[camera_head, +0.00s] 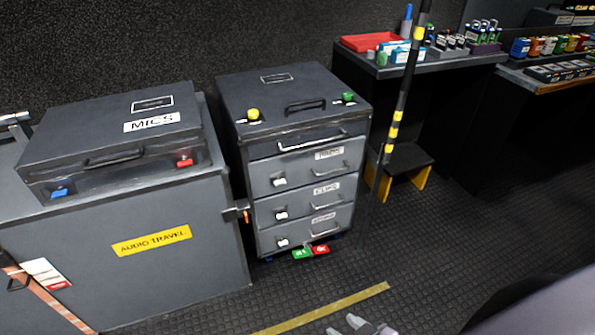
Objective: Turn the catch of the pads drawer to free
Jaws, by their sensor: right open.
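The pads drawer (310,173) is the upper labelled drawer in the dark grey cabinet at the middle of the head view. It looks shut. Its catch (280,182) is a small white piece at the left of the drawer front; its exact turn is too small to tell. The drawer's handle (333,169) is to the right, under the label. My right gripper (345,326) shows only its grey fingertips at the bottom edge, apart, open and empty. It is well in front of and below the cabinet, touching nothing visible. My left gripper is not in view.
Two lower drawers (311,204) have similar white catches. A green and red tag (311,251) sits at the cabinet's foot. The grey AUDIO TRAVEL case (190,270) stands close on the left. A striped pole (396,117) and a step stool (402,162) stand right.

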